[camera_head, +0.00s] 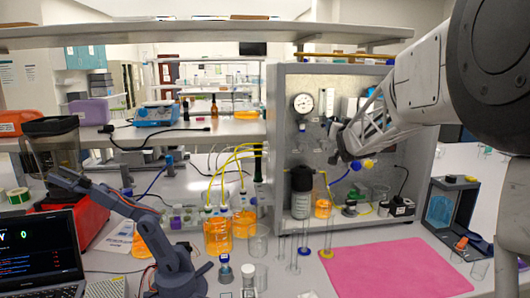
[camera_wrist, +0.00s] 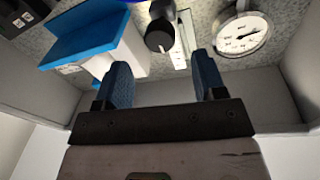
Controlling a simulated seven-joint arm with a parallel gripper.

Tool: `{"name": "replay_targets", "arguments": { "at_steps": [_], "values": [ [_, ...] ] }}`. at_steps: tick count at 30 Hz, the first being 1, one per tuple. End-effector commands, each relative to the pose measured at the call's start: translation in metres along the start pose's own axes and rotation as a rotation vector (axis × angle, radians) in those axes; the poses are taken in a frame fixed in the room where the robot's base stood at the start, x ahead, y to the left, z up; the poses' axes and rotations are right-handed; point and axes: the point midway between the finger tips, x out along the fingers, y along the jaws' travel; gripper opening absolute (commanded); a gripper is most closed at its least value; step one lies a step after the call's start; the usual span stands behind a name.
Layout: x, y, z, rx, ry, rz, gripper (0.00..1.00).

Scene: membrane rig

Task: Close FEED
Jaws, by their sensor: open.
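No FEED label is readable in either view. In the wrist view a round black knob (camera_wrist: 160,36) with a light pointer mark sits on the grey speckled panel, ahead of my gripper (camera_wrist: 164,72). The two blue-padded fingers stand apart with nothing between them, and the knob appears beyond their tips. In the head view my gripper (camera_head: 338,157) reaches from the right into the grey rig cabinet (camera_head: 283,100) and hides part of its panel.
A pressure gauge (camera_wrist: 241,34) is right of the black knob, and a blue-and-white box (camera_wrist: 105,40) is left. Below my gripper stand a dark bottle (camera_head: 302,195) and an orange-filled vessel (camera_head: 323,206). A pink mat (camera_head: 395,268) lies clear in front.

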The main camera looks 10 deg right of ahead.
Motion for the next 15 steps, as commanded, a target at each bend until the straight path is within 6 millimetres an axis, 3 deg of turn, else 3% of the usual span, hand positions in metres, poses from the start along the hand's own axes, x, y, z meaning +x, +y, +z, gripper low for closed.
{"name": "replay_targets", "arguments": {
  "at_steps": [5,8,15],
  "values": [
    [-0.017,-0.008,0.002,-0.006,-0.048,0.017,0.64],
    [-0.037,-0.017,0.006,-0.014,-0.107,0.034,0.64],
    [-0.117,-0.043,0.029,-0.045,-0.331,0.088,0.64]
  ]
}}
